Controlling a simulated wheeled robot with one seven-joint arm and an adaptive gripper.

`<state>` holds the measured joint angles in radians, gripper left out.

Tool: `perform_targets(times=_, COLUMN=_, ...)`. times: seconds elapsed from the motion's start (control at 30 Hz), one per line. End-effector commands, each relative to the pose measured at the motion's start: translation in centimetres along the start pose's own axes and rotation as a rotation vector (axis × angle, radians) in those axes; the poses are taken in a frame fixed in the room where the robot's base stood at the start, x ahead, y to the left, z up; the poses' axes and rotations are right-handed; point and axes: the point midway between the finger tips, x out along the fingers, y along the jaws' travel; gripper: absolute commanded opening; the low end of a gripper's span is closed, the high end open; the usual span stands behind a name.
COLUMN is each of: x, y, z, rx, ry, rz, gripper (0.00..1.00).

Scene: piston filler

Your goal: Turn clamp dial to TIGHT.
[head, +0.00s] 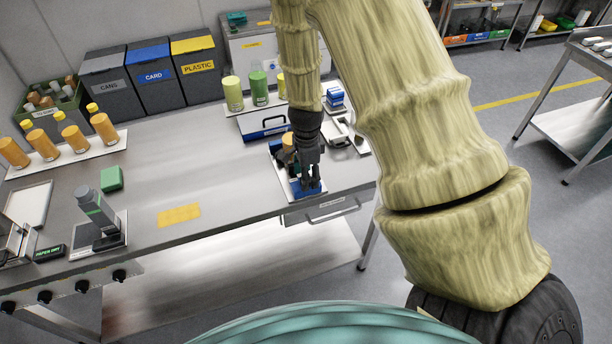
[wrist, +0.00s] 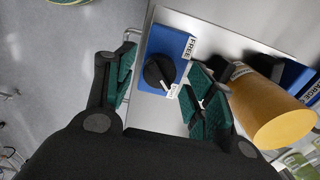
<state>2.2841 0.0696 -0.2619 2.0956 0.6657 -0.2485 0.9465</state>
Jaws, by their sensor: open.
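The clamp dial (wrist: 156,71) is a round black knob on a blue block (wrist: 163,48) in the wrist view. A white FREE label (wrist: 191,47) sits at the block's upper right edge. A small white mark (wrist: 171,90), with lettering too small to read surely, lies at the knob's lower right. My gripper (wrist: 166,86) is open, its green-padded fingers on either side of the block and apart from the knob. In the head view my gripper (head: 309,178) points down over the blue block (head: 306,191), hiding the dial.
An orange-yellow cylinder (wrist: 272,112) stands close to the right finger in the wrist view. A yellow mat (head: 179,215) lies left. The bench middle is clear.

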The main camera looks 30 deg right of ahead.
Motion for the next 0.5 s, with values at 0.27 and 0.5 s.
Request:
perform_targets(times=0.27, x=-2.2, y=-0.1, z=0.0, rx=-0.001, ry=0.001, rz=-0.002, gripper=0.54)
perform_targets(times=0.5, x=-4.1, y=-0.1, z=0.0, rx=-0.001, ry=0.0, rz=-0.002, gripper=0.54)
